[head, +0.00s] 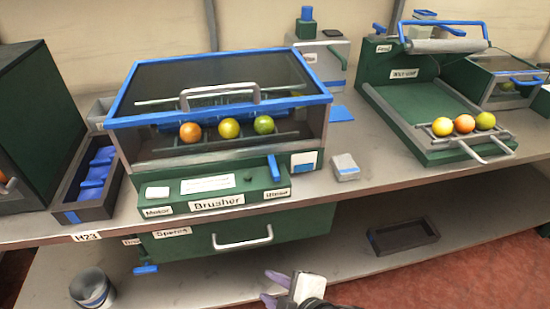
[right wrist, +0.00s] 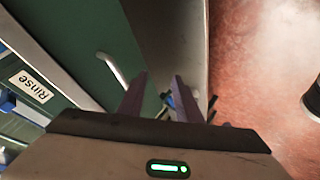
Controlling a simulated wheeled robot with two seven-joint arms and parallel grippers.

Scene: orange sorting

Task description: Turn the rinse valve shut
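The rinse valve is a blue lever (head: 274,168) on the right of the green Brusher front panel, beside the "Rinse" label (head: 277,194). The lever stands nearly upright in the head view. My right gripper (head: 268,287) is low at the front, below the panel and in front of the drawer, apart from the lever. In the right wrist view its two fingers (right wrist: 161,97) are spread with a gap between them, and nothing is held. The "Rinse" label also shows at the left of that view (right wrist: 32,87). My left gripper is not in view.
The Brusher's clear box (head: 220,85) holds three fruits. A green drawer (head: 240,238) with a grey handle hangs below the counter. A blue lever (head: 145,269) sits under the counter at left. A grey block (head: 345,168) stands right of the Brusher. A dark tray (head: 403,236) lies on the lower shelf.

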